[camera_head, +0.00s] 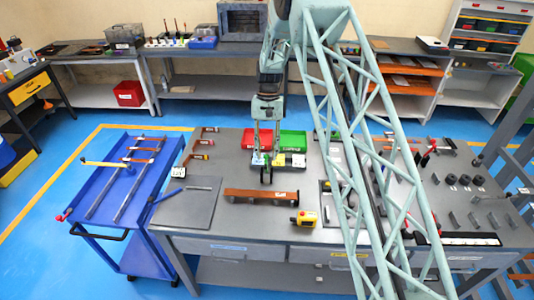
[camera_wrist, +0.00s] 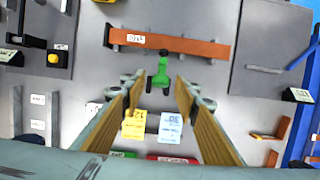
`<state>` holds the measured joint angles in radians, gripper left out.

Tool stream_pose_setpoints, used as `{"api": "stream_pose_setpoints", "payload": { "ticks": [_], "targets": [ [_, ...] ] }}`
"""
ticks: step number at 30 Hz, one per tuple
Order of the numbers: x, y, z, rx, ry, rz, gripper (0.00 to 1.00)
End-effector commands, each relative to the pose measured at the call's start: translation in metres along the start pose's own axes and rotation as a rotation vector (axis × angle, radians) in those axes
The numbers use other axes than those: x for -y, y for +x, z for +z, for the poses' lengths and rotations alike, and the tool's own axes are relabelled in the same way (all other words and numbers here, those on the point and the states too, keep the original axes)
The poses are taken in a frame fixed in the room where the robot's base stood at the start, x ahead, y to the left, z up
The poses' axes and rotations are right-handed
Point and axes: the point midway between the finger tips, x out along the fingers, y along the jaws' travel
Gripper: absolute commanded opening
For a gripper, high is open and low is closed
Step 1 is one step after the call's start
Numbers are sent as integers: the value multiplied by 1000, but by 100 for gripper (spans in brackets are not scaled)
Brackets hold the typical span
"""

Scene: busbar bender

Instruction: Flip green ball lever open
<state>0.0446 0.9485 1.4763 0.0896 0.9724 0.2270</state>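The green ball lever (camera_wrist: 160,74) shows in the wrist view as a small green part with a dark knob at its upper end and dark round ends below. It lies between my fingers in that picture, with gaps on both sides. My gripper (camera_wrist: 158,84) is open and empty, and its ribbed fingers flank the green part. In the head view my gripper (camera_head: 266,172) points down over the middle of the workbench. The lever cannot be made out clearly there behind the fingers. I cannot tell the height of the fingertips relative to it.
A brown bar (camera_head: 261,196) lies just in front of my gripper. Yellow (camera_wrist: 134,126) and white (camera_wrist: 171,128) labelled blocks sit close by. Red (camera_head: 257,138) and green (camera_head: 292,140) bins stand behind. A yellow button box (camera_head: 303,218) is at front right, a blue cart (camera_head: 110,205) at left.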

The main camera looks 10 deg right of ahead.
Motion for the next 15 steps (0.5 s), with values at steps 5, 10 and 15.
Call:
{"api": "stream_pose_setpoints", "payload": {
  "ticks": [5, 10, 15],
  "targets": [
    [0, 0, 0, 1, 0, 0, 28],
    [0, -2, 0, 1, 0, 0, 28],
    [0, -10, 0, 1, 0, 0, 28]
  ]
}}
